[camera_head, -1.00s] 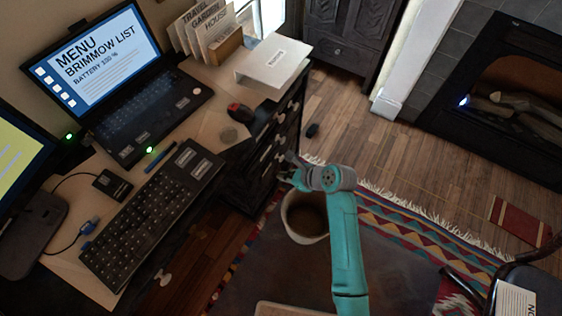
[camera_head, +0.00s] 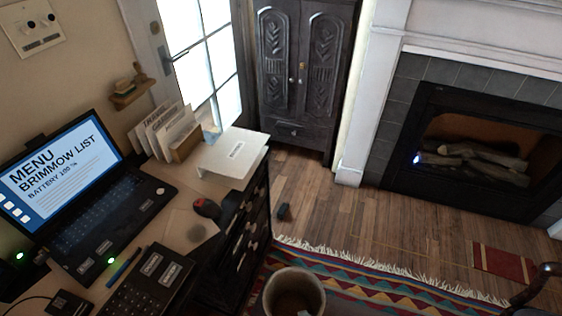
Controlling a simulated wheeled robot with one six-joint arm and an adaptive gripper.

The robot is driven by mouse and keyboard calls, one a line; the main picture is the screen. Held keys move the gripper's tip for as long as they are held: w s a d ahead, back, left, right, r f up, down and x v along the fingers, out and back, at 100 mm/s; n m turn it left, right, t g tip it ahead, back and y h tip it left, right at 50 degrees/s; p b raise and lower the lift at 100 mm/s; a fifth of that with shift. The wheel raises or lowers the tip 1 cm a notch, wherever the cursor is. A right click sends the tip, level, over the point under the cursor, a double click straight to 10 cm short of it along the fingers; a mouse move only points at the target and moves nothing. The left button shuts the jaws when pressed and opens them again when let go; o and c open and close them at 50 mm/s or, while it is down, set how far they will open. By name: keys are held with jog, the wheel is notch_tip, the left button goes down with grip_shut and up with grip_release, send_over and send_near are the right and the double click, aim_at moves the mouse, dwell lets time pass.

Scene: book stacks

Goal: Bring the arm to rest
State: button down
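My gripper and arm do not show in the head view now. Whether the gripper is open or shut, and whether it holds anything, is out of sight.
A desk (camera_head: 190,238) with a laptop (camera_head: 70,165), a keyboard (camera_head: 150,282) and a white binder (camera_head: 234,153) stands at left. A bin (camera_head: 294,292) stands on the patterned rug (camera_head: 370,289). A dark cabinet (camera_head: 297,75) and a fireplace (camera_head: 470,150) are behind. Wood floor (camera_head: 365,225) lies open between.

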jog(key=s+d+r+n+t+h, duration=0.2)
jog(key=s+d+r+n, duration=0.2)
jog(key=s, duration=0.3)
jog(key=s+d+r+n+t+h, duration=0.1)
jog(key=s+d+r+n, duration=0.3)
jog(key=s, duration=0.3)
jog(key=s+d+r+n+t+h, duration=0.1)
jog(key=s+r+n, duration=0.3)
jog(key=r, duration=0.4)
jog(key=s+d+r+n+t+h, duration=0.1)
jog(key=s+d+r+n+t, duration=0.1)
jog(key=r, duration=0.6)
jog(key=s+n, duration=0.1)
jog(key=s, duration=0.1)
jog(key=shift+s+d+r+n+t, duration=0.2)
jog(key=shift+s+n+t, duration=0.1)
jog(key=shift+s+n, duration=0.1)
